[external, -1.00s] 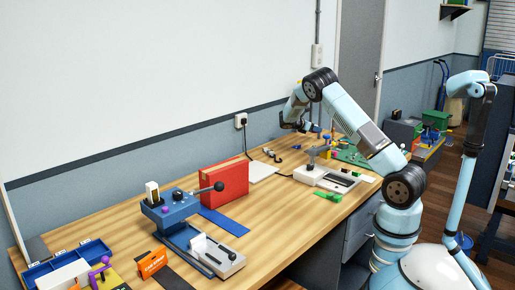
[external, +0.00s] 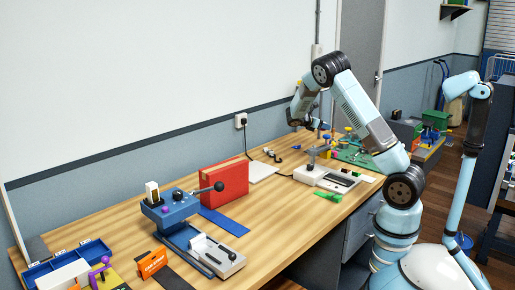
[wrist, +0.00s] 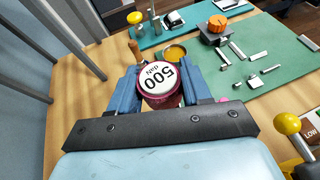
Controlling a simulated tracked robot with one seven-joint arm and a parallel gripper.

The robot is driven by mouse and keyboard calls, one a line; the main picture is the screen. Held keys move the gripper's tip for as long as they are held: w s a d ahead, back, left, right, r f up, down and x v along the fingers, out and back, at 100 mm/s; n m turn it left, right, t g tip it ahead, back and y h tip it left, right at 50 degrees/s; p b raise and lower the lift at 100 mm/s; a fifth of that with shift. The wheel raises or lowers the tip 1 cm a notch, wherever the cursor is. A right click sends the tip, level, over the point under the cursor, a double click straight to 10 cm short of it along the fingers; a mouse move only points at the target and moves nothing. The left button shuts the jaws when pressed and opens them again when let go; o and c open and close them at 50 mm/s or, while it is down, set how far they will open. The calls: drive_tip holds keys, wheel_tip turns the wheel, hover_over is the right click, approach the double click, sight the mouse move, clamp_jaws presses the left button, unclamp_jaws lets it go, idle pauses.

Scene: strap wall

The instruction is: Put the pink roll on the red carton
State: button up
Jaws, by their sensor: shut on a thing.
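The pink roll (wrist: 160,82) is between the blue fingers of my gripper (wrist: 159,76) in the wrist view. In the external view my gripper (external: 312,124) is low over the far part of the bench, near the wall, and the roll cannot be made out there. The red carton (external: 226,185) stands upright on the bench, nearer the camera and left of my gripper.
A blue lever device (external: 180,212) stands in front of the carton, with a blue strip (external: 225,221) beside it. A grey and white fixture (external: 325,178) lies between carton and arm. In the wrist view, a green mat (wrist: 260,70) holds small metal parts, and a yellow knob (wrist: 287,124) rises at right.

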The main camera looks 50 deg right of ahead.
drive_tip(key=w+a+r+n+t, duration=0.1)
drive_tip(key=a+r+n+t, duration=0.1)
drive_tip(key=a, duration=0.9)
drive_tip(key=w+a+r+n+t, duration=0.1)
drive_tip(key=a+r+t, duration=0.15)
drive_tip(key=a, duration=0.85)
drive_tip(key=w+a+r+n+t, duration=0.2)
drive_tip(key=a+r, duration=0.1)
drive_tip(key=a, duration=0.8)
drive_tip(key=s+a+r+n+t+y, duration=0.1)
drive_tip(key=s+a+r+n+t, duration=0.15)
drive_tip(key=s+a, duration=0.45)
drive_tip(key=s+a+r+n+t, duration=0.1)
drive_tip(key=s+a+r, duration=0.2)
drive_tip(key=a, duration=0.9)
drive_tip(key=s+a+r+n+t+y, duration=0.15)
drive_tip(key=s+a, duration=0.25)
drive_tip(key=a, duration=0.5)
hover_over(224, 165)
drive_tip(key=s, duration=0.1)
drive_tip(key=shift+n+t, duration=0.25)
drive_tip(key=shift+n, duration=0.15)
drive_tip(key=f, duration=0.7)
drive_tip(key=shift+d+f, duration=0.3)
drive_tip(key=shift+f, duration=0.05)
drive_tip(key=shift+w+a+f, duration=0.25)
drive_tip(key=shift+w+f, duration=0.3)
drive_tip(key=shift+f, duration=1.75)
